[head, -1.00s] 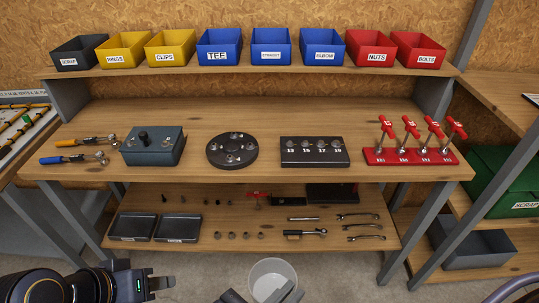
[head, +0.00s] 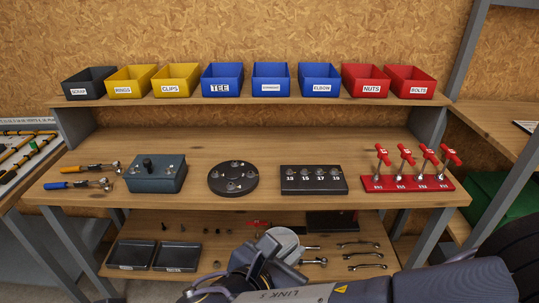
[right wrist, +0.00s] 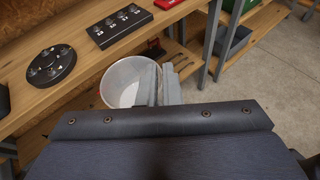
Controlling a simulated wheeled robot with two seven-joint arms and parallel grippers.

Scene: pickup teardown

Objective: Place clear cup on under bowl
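The clear cup (head: 287,236) is a translucent, round vessel with a pale rim. In the head view it is in front of the lower shelf, partly hidden by my right gripper (head: 266,245). In the right wrist view the cup (right wrist: 122,84) shows its open mouth, and the grey fingers of my right gripper (right wrist: 160,85) close on its right-hand wall. The cup hangs in the air, apart from the bench. I cannot make out a bowl in either view. My left gripper does not show clearly in the head view.
The workbench (head: 110,204) carries a blue-grey box (head: 155,178), a round black fixture (head: 233,178), a black socket block (head: 313,180) and a red tool rack (head: 408,184). Labelled bins line the upper shelf. Two dark trays (head: 130,255) and several tools lie on the lower shelf (head: 215,240).

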